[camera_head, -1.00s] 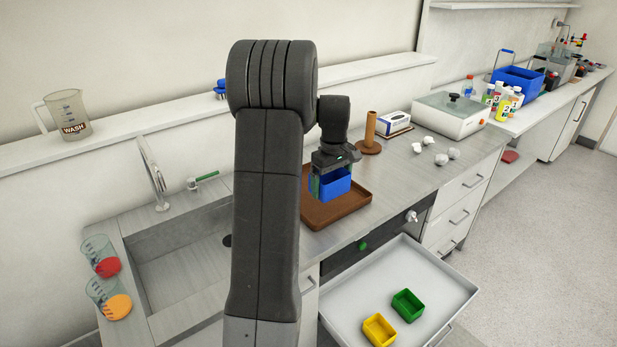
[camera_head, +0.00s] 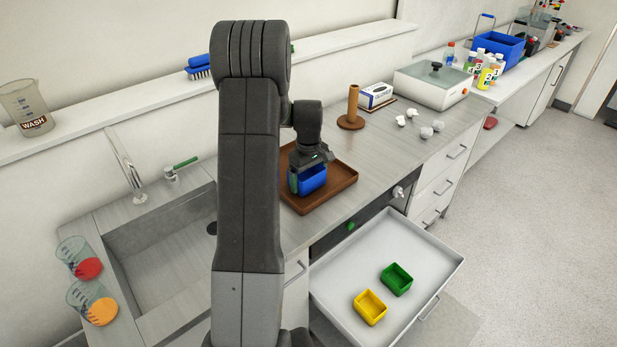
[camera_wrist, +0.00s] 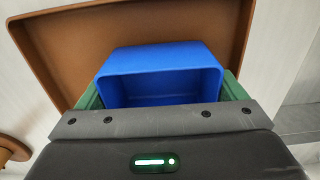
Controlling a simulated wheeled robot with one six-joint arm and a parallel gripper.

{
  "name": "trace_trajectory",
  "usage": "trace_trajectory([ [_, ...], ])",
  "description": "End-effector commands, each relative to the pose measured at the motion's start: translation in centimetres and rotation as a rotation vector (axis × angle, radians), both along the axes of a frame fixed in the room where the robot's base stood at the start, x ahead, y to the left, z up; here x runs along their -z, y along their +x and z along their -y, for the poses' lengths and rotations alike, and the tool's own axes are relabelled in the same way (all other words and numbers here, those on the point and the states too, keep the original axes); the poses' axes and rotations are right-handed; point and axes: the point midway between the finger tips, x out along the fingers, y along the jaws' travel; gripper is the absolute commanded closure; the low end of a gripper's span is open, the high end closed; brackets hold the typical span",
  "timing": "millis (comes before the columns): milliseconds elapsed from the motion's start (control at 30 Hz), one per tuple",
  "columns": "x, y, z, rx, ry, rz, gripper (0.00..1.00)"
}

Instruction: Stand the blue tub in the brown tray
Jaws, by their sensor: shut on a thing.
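The blue tub (camera_head: 311,179) is upright between the fingers of my gripper (camera_head: 308,178), within the outline of the brown tray (camera_head: 337,189). In the wrist view the open-topped blue tub (camera_wrist: 160,75) sits between the two green fingers, with the brown tray (camera_wrist: 60,45) around and behind it. My gripper is shut on the tub. I cannot tell whether the tub's base touches the tray floor. My arm hides the tray's left part in the head view.
An open drawer (camera_head: 340,262) below the counter holds a green tub (camera_head: 397,280) and a yellow tub (camera_head: 370,307). A brown post (camera_head: 352,105) stands behind the tray. Crumpled white balls (camera_head: 426,133) lie to the right. The sink (camera_head: 165,250) is at left.

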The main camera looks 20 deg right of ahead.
Motion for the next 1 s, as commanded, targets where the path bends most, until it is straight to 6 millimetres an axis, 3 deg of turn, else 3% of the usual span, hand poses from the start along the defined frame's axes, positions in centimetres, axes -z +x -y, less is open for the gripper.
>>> trace_trajectory([
  [400, 1.2, 0.0, 0.0, 0.000, 0.000, 0.000, 0.32],
  [433, 1.1, 0.0, 0.0, 0.000, 0.000, 0.000, 0.06],
  [467, 1.1, 0.0, 0.0, 0.000, 0.000, 0.000, 0.00],
  [800, 0.4, 0.0, 0.0, 0.000, -0.001, 0.003, 0.00],
  [1000, -3.2, 0.1, 0.0, 0.000, -0.002, 0.005, 0.00],
])
